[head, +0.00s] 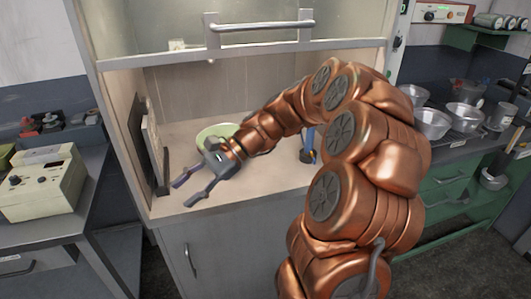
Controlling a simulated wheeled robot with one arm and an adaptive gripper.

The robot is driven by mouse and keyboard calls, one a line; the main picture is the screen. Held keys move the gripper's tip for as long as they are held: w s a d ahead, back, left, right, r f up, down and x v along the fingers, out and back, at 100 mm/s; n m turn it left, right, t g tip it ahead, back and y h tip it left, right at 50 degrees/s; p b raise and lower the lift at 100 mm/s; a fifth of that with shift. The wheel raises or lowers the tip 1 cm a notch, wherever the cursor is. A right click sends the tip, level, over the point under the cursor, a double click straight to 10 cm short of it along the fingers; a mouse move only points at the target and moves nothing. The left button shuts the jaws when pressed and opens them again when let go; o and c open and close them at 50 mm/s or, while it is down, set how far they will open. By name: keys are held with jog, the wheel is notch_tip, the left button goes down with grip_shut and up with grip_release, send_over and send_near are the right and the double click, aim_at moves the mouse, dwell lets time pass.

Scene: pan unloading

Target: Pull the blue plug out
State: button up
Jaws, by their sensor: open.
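My gripper (184,192) is open and empty, at the front left of the fume cupboard, above its worktop near the front edge. Its two fingers point left and down. I cannot clearly make out a blue plug. A narrow blue object (309,138) stands upright on the worktop, right of my gripper and partly hidden by my arm; I cannot tell what it is. A pale fitting (177,45) shows on the back wall behind the glass.
A light green bowl (213,131) sits behind my gripper. A dark upright panel (158,155) stands at the left wall. The raised sash (240,52) crosses above. Metal pots (431,123) stand on the right counter, and a beige instrument (47,183) on the left bench.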

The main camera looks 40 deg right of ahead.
jog(key=w+d+f+m+t+b, duration=0.1)
jog(key=w+d+f+m+t, duration=0.15)
jog(key=d+m+t, duration=0.75)
jog(key=w+d+f+m+t+b, duration=0.1)
jog(key=w+d+f+m+b, duration=0.2)
jog(key=d, duration=1.5)
jog(key=p+x, duration=0.2)
jog(key=x, duration=0.6)
jog(key=shift+w+d+r+n+p, duration=0.25)
jog(key=shift+w+d+n+p, duration=0.1)
jog(key=shift+w, duration=0.1)
grip_shut()
